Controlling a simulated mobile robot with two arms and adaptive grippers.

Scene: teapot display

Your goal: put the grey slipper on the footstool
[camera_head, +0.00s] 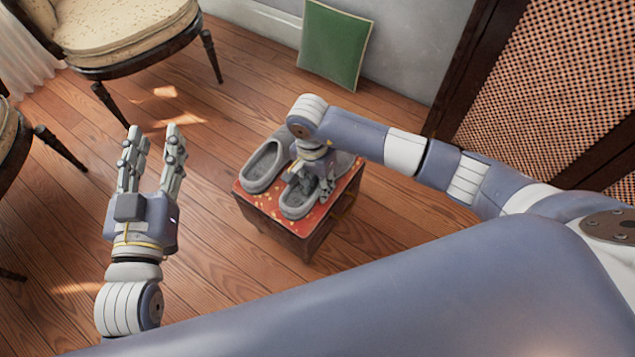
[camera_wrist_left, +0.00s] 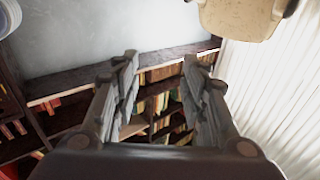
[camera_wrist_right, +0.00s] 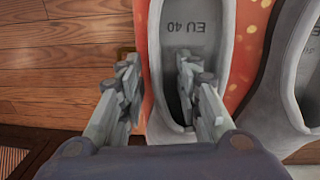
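Two grey slippers are on the red top of the small footstool (camera_head: 318,229). The left slipper (camera_head: 263,166) lies along the stool's left side. The other slipper (camera_head: 298,210) is nearer the front, partly hidden by my right gripper (camera_head: 309,187). In the right wrist view its insole (camera_wrist_right: 190,38) reads "EU 40". My right gripper (camera_wrist_right: 156,85) is open around that slipper's side wall, one finger outside and one inside the opening, with a gap inside the wall. Part of the second slipper (camera_wrist_right: 275,85) shows at right. My left gripper (camera_head: 153,140) is open, empty and raised, left of the stool.
A cushioned chair (camera_head: 125,30) stands at the back left, with another chair partly visible at the left edge. A green panel (camera_head: 335,45) leans on the wall. A woven screen (camera_head: 560,90) is at right. The wooden floor left of the footstool is clear.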

